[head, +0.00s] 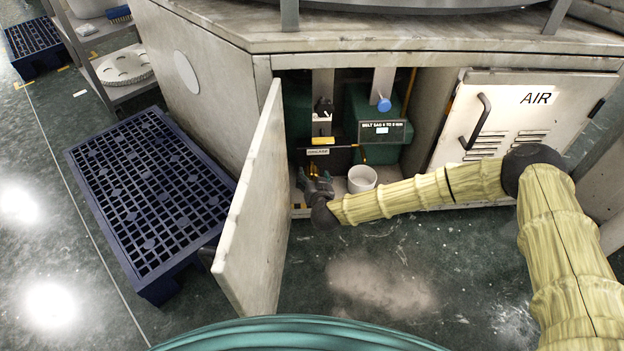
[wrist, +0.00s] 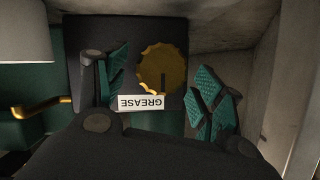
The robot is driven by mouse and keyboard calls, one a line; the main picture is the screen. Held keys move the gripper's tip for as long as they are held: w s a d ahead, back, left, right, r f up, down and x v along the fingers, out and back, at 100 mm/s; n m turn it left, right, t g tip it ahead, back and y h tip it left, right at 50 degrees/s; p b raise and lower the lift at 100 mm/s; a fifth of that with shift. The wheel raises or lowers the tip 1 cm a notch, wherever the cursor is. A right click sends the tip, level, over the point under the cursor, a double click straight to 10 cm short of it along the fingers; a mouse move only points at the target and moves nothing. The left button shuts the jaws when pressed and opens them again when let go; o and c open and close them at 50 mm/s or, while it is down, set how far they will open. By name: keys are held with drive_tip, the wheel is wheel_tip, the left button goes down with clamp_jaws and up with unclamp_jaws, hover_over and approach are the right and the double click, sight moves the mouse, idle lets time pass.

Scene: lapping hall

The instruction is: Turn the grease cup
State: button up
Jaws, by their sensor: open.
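In the head view the cup (head: 314,169) is a small brass spot, mostly hidden by my gripper. My gripper (head: 316,184) reaches into the open cabinet. In the wrist view my gripper (wrist: 160,85) is open, with one green-padded finger left of the cup and the other to its right. Gaps show on both sides. Whether the fingertips are level with the cap in depth I cannot tell.
The cabinet door (head: 252,215) stands open left of my arm. A white cup (head: 362,179) stands on the cabinet floor just right of my gripper. A BELT SAG sign (head: 382,131) hangs behind. The AIR door (head: 520,120) is shut. A blue pallet (head: 150,190) lies at left.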

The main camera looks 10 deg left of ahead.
drive_tip(key=shift+b+x, duration=0.4)
drive_tip(key=shift+x, duration=0.85)
drive_tip(key=c, duration=1)
drive_tip(key=shift+r+m+y+p, duration=0.2)
drive_tip(key=shift+m+y+p, duration=0.15)
drive_tip(key=shift+p, duration=0.6)
drive_tip(key=shift+d+f+m+y+p, duration=0.1)
drive_tip(key=shift+f+m+y+p, duration=0.1)
drive_tip(key=shift+m+y+p, duration=0.3)
drive_tip(key=m+y+b, duration=0.1)
drive_tip(key=m, duration=0.1)
drive_tip(key=shift+f+m+b, duration=0.2)
drive_tip(key=shift+m+b, duration=0.15)
drive_tip(key=shift+m+y+b, duration=0.65)
drive_tip(key=shift+m+b, duration=0.1)
drive_tip(key=shift+m, duration=0.15)
drive_tip(key=shift+r, duration=0.1)
